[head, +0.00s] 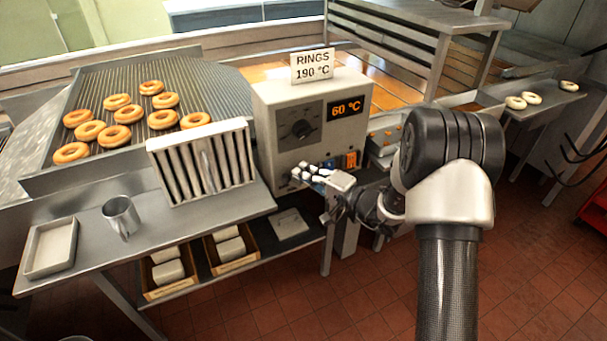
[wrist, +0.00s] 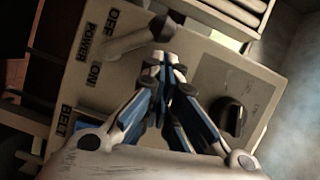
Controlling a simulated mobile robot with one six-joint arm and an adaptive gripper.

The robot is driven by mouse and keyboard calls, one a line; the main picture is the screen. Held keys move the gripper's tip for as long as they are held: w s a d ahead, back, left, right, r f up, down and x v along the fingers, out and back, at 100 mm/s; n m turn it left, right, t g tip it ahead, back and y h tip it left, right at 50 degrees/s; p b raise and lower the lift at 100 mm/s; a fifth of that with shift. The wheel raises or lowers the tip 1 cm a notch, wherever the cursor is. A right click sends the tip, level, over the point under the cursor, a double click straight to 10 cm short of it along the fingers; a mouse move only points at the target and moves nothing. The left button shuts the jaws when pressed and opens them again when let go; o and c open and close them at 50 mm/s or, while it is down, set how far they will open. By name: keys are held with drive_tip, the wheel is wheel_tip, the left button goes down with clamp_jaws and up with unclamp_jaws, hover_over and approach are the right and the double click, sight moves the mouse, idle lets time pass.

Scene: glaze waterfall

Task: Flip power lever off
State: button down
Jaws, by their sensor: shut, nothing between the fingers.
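The control box (head: 282,106) has a dark dial, a display reading 60 °C and an orange switch. In the wrist view, the power lever (wrist: 138,42) is a grey handle with a dark end, beside the labels OFF, POWER and ON. It lies between OFF and ON, nearer OFF in the picture; I cannot tell its exact setting. My gripper (head: 299,172) is at the lower front of the box. It is shut and empty, its fingertips (wrist: 168,62) just by the lever's dark end. I cannot tell whether they touch. In the head view the gripper hides the lever.
A slatted metal rack (head: 205,165) stands left of the box. A black knob (wrist: 229,115) is right of my fingers in the wrist view. A sign (head: 313,66) reading RINGS 190 °C tops the box. Browned rings lie on the ribbed conveyor (head: 205,72). A metal cup (head: 121,216) stands on the bench.

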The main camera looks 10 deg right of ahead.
drive_tip(key=d, duration=0.1)
drive_tip(key=w+d+r, duration=0.1)
drive_tip(key=d, duration=0.1)
drive_tip(key=shift+w+r+b, duration=0.1)
drive_tip(key=shift+w+b, duration=0.1)
drive_tip(key=shift+b, duration=0.2)
drive_tip(key=p+v, duration=0.2)
drive_tip(key=v, duration=0.7)
drive_tip(key=shift+s+r, duration=0.35)
drive_tip(key=shift+s, duration=0.05)
drive_tip(key=shift+d, duration=0.15)
drive_tip(key=s+a+r+n+g, duration=0.35)
drive_tip(key=s+a+g, duration=0.25)
drive_tip(key=s+a, duration=0.3)
drive_tip(key=s+a+r+n+g, duration=0.3)
drive_tip(key=s+a+r+g, duration=0.25)
drive_tip(key=s, duration=0.55)
drive_tip(key=s+d+r+n+t+h, duration=0.1)
drive_tip(key=s+d+t+h, duration=0.2)
drive_tip(key=s+d+h, duration=0.7)
drive_tip(key=s+h, duration=0.1)
drive_tip(key=s, duration=0.2)
drive_tip(key=shift+s+n, duration=0.35)
